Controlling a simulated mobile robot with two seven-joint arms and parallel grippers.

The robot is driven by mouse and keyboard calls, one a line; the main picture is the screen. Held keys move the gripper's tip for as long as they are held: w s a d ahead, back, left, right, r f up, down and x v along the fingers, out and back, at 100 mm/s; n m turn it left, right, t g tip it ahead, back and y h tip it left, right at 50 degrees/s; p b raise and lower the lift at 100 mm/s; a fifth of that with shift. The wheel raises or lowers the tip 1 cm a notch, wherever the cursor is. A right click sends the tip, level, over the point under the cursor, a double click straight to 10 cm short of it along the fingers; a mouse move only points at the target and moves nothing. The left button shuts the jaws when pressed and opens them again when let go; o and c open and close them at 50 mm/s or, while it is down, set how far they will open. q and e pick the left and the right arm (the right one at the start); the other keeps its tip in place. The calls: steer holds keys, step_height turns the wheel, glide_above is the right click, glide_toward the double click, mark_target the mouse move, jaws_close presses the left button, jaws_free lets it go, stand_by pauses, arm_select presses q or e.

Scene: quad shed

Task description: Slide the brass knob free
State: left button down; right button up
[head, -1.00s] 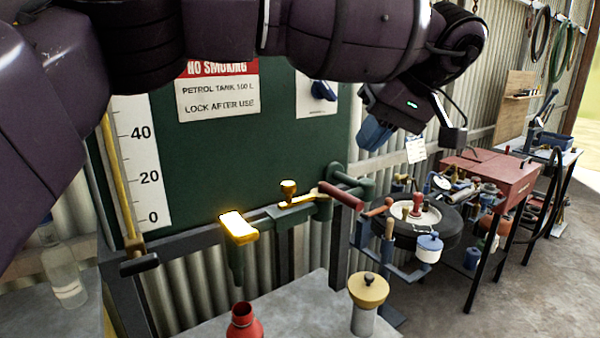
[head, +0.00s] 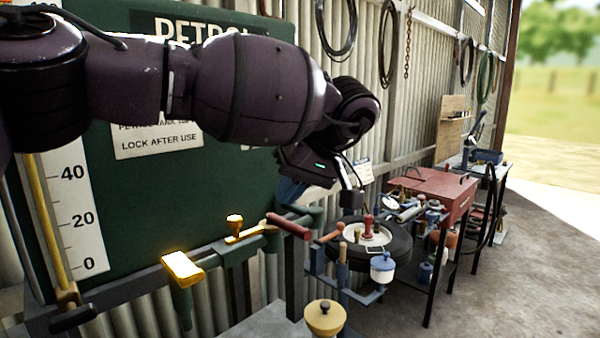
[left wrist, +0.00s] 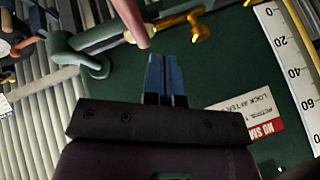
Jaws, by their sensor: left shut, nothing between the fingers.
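The small brass knob (head: 235,222) stands upright on a brass bar (head: 258,232) at the front of the dark green petrol tank (head: 110,190). A brass piece also shows in the left wrist view (left wrist: 198,26), beyond my fingertips; I cannot tell which part is the knob. A dark red handle (head: 288,226) lies to the right of the brass bar. My left gripper (head: 288,193) is shut and empty, above and behind that handle in the picture. In the left wrist view its blue fingers (left wrist: 165,72) are together, just off the handle's end. My right gripper is out of view.
A bright brass block (head: 182,268) sits left of the knob on the rail. A yellow-lidded pot (head: 324,318) stands in front. A tyre with tools (head: 400,245) and a red toolbox bench (head: 440,185) stand to the right. The floor at far right is clear.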

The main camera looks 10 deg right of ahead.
arm_select(q)
steer(key=a+f, duration=0.3)
steer(key=a, duration=0.2)
steer(key=shift+w+a+f, duration=0.15)
steer(key=shift+a, duration=0.1)
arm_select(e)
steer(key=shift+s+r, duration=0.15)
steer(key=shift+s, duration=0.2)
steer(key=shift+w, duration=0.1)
